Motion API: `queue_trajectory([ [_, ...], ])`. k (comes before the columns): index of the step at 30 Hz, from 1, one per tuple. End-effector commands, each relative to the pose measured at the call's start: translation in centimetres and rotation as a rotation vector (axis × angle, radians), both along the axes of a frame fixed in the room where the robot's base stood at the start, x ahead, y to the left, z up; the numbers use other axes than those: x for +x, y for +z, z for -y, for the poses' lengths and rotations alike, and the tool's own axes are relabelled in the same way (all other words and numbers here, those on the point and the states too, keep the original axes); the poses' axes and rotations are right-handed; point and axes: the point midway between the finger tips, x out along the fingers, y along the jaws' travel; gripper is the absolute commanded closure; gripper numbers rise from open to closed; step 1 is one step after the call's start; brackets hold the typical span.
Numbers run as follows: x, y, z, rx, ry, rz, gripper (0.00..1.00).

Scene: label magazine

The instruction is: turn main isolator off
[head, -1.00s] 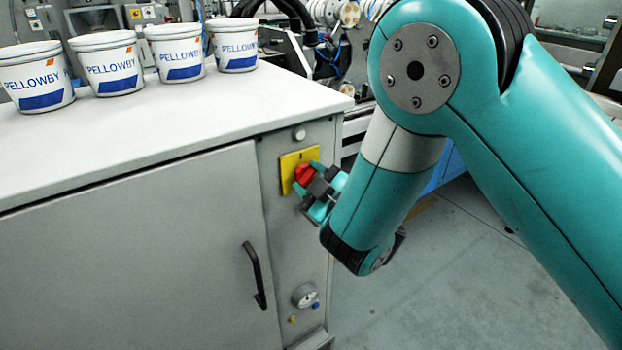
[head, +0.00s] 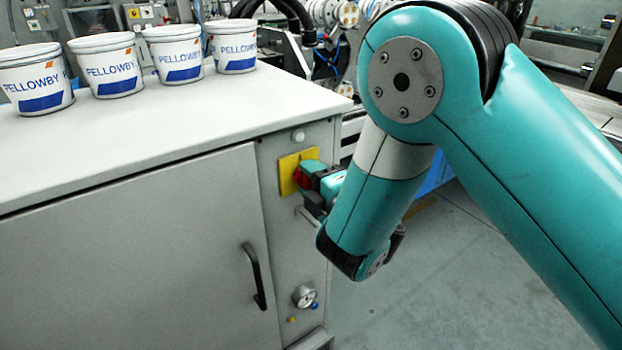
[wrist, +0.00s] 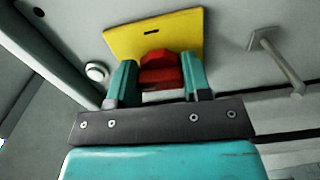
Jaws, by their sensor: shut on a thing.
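The main isolator is a red rotary handle (head: 301,178) on a yellow plate (head: 287,174), set in the narrow grey panel at the right end of the cabinet front. The red handle also shows in the wrist view (wrist: 160,70), in front of the yellow plate (wrist: 180,35). My gripper (head: 304,176) is at the handle. In the wrist view its two teal fingers (wrist: 158,80) stand on either side of the red handle, shut on it. The fingers hide part of the handle in the head view, and its pointer marking cannot be read.
Several white PELLOWBY tubs (head: 115,70) stand on the grey cabinet top (head: 150,125). A black door handle (head: 254,275) and a gauge (head: 305,296) are lower on the front. A small white round knob (head: 298,136) sits above the plate. The floor at right is clear.

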Motion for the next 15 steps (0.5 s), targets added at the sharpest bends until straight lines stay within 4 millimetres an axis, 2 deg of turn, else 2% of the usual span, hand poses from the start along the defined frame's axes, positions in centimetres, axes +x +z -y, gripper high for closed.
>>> queue_trajectory([
  [15,0.06,-0.04,0.11,-0.061,-0.004,0.038,0.79],
])
